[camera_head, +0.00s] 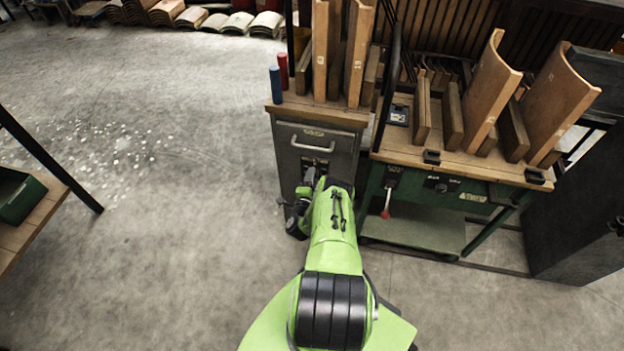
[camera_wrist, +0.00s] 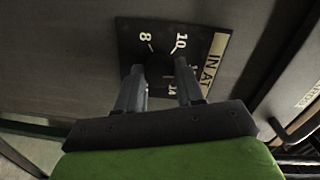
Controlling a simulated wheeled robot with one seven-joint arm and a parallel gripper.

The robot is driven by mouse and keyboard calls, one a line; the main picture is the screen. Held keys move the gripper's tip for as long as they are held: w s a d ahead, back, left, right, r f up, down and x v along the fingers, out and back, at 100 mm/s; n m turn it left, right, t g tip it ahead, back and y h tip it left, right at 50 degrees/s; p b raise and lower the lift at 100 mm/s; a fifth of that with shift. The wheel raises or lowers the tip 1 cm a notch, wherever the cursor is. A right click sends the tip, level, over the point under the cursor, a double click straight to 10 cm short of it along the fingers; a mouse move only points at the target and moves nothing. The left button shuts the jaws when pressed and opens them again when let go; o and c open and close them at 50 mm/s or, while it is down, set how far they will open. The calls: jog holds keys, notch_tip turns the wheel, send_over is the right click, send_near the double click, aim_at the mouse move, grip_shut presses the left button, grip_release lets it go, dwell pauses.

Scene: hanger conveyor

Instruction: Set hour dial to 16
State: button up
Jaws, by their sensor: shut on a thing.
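The hour dial is on the front of a grey cabinet (camera_head: 291,160). In the wrist view its dark plate (camera_wrist: 128,38) shows white numbers 8, 10 and 14, with another partly covered. The dial's dark knob (camera_wrist: 160,68) sits between my fingertips and is hard to make out. My gripper (camera_wrist: 160,72) is shut on the knob, one finger on each side. Where the knob points is not clear, and I cannot see a 16. In the head view my gripper (camera_head: 308,184) is at the cabinet front, and my arm hides most of the dial.
A drawer handle (camera_head: 313,144) lies just above the dial. A red cylinder (camera_head: 283,71) and a blue cylinder (camera_head: 275,78) stand on the cabinet top beside curved wooden boards. A green workbench (camera_head: 460,189) with a red-handled lever (camera_head: 386,205) stands close right.

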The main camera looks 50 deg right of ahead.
jog(key=m+b, duration=0.2)
jog(key=m, duration=1)
jog(key=m+h+b, duration=0.1)
jog(key=m+b, duration=0.1)
jog(key=m, duration=1)
jog(key=shift+s+f+m+t, duration=0.1)
jog(key=shift+f+m+t, duration=0.05)
jog(key=shift+m+t, duration=0.15)
dwell(0.4)
jog(key=o, duration=1)
jog(key=shift+o, duration=0.2)
